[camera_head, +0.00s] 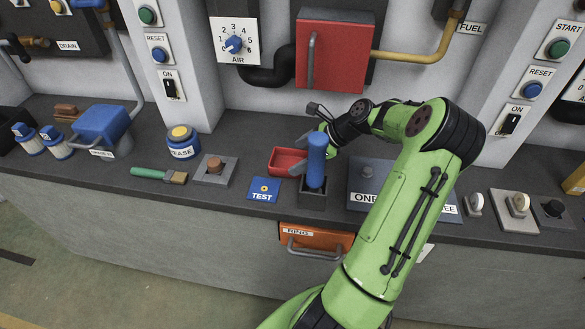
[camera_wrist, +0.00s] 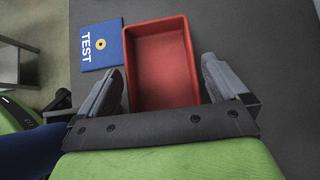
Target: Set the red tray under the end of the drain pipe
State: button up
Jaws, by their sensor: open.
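The red tray (camera_head: 284,161) is a shallow, empty rectangular tray on the dark bench, left of a blue cylinder. My gripper (camera_head: 318,127) is above its right end, partly hidden by the cylinder. In the wrist view the tray (camera_wrist: 160,70) shows between the two spread fingers of my gripper (camera_wrist: 163,66). The fingers are open on either side of its near part; I cannot tell whether they touch it.
The blue cylinder (camera_head: 316,165) stands in a dark holder. A blue TEST plate (camera_head: 263,190) lies beside the tray. Leftward are a button block (camera_head: 214,170), a brush (camera_head: 160,175), a GREASE jar (camera_head: 183,142) and a blue box (camera_head: 102,128).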

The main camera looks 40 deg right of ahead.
jog(key=b+x, duration=0.1)
jog(key=x, duration=0.2)
jog(key=shift+w+a+f, duration=0.1)
jog(key=shift+a+f, duration=0.1)
jog(key=shift+f, duration=0.05)
jog(key=shift+r, duration=0.1)
jog(key=c, duration=1.1)
notch_tip(320, 180, up, 10)
jog(key=p, duration=0.5)
notch_tip(320, 180, up, 15)
jog(key=p, duration=1.5)
send_over(282, 165)
jog(key=s+d, duration=0.2)
jog(key=w+a+f+n+g+y+b, duration=0.1)
jog(key=a+f+n+g+y+b, duration=0.15)
jog(key=a+f+b, duration=1.55)
jog(key=a+r+m+t+h+p, duration=0.1)
jog(key=a+r+m+p, duration=0.1)
jog(key=w+a+r+m+t+h+p, duration=0.1)
jog(key=a+r+m+h+p, duration=0.1)
jog(key=a, duration=0.1)
jog(key=w+a+r+m+t+h+p, duration=0.1)
jog(key=a+r+m+t+h+p, duration=0.1)
jog(key=a, duration=0.1)
jog(key=shift+m, duration=0.35)
